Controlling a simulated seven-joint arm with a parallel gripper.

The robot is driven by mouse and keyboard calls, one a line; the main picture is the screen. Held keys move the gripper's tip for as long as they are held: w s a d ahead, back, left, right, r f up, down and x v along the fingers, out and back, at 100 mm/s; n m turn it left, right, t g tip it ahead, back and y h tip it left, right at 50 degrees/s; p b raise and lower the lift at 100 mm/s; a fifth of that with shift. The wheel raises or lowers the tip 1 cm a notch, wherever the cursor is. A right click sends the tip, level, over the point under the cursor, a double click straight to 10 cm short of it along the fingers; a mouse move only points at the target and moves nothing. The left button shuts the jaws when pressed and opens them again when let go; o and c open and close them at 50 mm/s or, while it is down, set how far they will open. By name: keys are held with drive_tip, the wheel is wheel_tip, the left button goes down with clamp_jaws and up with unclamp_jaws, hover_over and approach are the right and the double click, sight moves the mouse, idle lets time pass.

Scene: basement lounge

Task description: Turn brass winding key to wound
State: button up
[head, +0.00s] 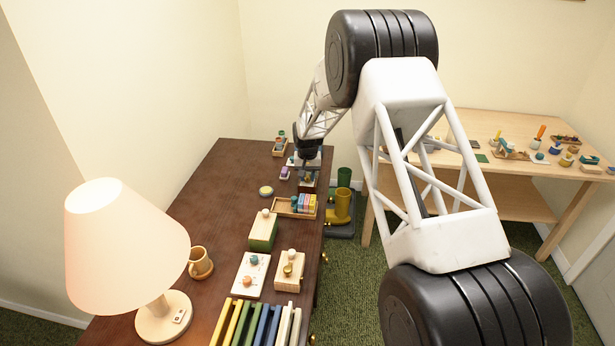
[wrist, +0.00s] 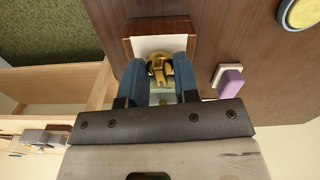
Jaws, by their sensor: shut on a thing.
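The brass winding key (wrist: 158,72) shows in the wrist view, in front of a white panel (wrist: 158,44) on a small brown wooden box (wrist: 128,46). My gripper (wrist: 158,68) points down at the box, with one blue-grey finger on each side of the key. It is shut on the key. The finger pads cover the key's sides, and its turned angle cannot be told. In the head view, my gripper (head: 308,170) is at the far right edge of the dark desk, and the key cannot be made out there.
A purple block (wrist: 230,82) and a round yellow-topped thing (wrist: 301,12) lie close by on the dark desk (head: 225,185). A tray of coloured blocks (head: 284,207) stands nearer. A lamp (head: 128,238) and mug (head: 200,263) stand at the front left. A light wood table (head: 470,125) is at right.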

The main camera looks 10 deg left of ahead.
drive_tip(key=m, duration=0.6)
drive_tip(key=shift+m, duration=0.3)
drive_tip(key=m, duration=0.3)
drive_tip(key=shift+m, duration=1.9)
drive_tip(key=o, duration=0.9)
drive_tip(key=shift+o, duration=0.2)
drive_tip(key=shift+r, duration=3.9)
